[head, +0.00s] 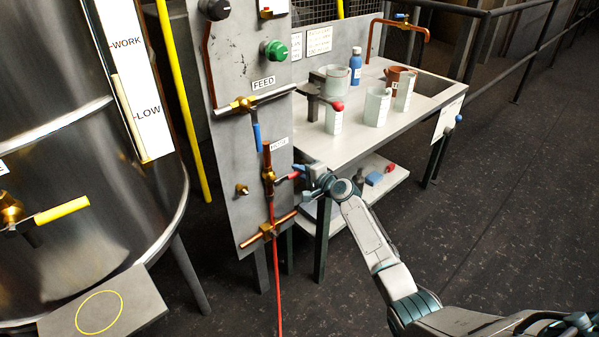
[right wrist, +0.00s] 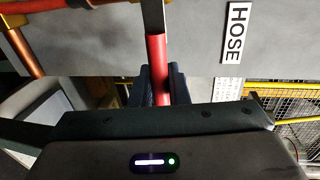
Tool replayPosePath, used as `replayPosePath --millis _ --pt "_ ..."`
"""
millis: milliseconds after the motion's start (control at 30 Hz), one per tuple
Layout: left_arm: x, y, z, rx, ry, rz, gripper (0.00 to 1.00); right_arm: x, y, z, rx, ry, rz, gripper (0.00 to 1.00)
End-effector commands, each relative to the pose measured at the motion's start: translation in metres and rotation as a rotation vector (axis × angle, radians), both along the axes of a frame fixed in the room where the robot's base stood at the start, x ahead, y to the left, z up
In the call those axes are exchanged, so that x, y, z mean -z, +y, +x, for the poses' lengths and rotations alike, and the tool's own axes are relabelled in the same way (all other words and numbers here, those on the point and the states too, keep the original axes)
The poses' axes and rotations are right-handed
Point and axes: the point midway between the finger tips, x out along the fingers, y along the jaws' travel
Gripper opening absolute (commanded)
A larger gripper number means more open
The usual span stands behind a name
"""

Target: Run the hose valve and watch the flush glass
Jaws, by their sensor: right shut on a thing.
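The hose valve is a brass body (head: 268,176) on a copper pipe on the grey upright panel, below a HOSE label (head: 279,144). Its red lever (head: 289,177) sticks out to the right. My right gripper (head: 301,172) is shut on the red lever near its outer end. In the right wrist view the red lever (right wrist: 157,55) runs down between the dark fingers (right wrist: 162,85), beside the HOSE label (right wrist: 236,33). A red hose (head: 278,270) hangs below the valve. I cannot tell which part is the flush glass. My left gripper is out of view.
A FEED valve (head: 245,103) with a blue lever (head: 257,137) sits above. A bench (head: 350,142) with cups and a blue bottle (head: 356,66) stands right of the panel. A steel tank (head: 90,210) with a level gauge (head: 128,115) stands left. The right floor is clear.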

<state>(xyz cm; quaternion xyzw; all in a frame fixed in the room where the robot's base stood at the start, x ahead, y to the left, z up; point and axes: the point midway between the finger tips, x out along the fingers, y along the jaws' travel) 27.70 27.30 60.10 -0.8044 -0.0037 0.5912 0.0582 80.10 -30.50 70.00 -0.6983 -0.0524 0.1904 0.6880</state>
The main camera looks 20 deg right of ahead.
Motion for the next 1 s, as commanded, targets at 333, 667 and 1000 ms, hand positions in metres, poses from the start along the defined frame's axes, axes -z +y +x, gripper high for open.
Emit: replayPosePath --millis 333,667,1000 --pt "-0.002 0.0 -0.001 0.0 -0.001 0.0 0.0 0.002 0.0 0.0 0.0 0.007 0.013 0.0" --pt "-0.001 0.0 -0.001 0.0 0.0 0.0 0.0 0.002 0.0 0.0 -0.001 0.006 0.011 0.35" --pt "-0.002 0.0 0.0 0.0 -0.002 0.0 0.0 -0.001 -0.005 -0.012 0.0 0.005 0.008 0.35"
